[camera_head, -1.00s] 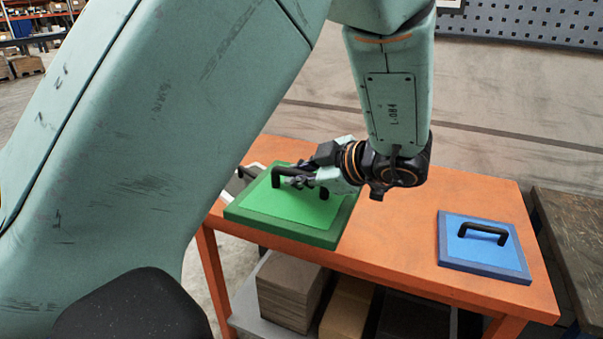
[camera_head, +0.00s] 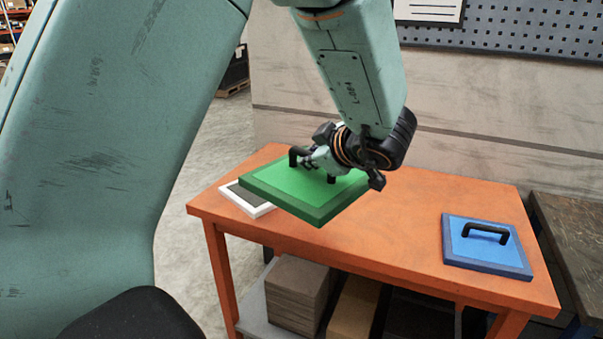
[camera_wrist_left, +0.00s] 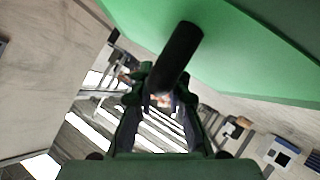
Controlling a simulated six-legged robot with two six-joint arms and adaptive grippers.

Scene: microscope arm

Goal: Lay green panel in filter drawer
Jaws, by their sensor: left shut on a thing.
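The green panel (camera_head: 304,190) is a flat square with a darker green rim and a black bar handle (camera_head: 297,156). My left gripper (camera_head: 312,163) is shut on the handle, and the panel hangs from it above the orange table. In the left wrist view the fingers (camera_wrist_left: 158,100) close around the black handle (camera_wrist_left: 178,55), with the green panel (camera_wrist_left: 235,40) beyond it. A white-framed tray with a dark inside (camera_head: 243,203) lies on the table's left end, partly hidden by the panel; I cannot tell if it is the filter drawer. My right gripper is not in view.
A blue panel (camera_head: 487,250) with a black handle lies on the right of the orange table (camera_head: 420,215). The tabletop between the two panels is clear. Cardboard boxes (camera_head: 297,285) sit on the shelf below. A dark table (camera_head: 580,240) stands at the right.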

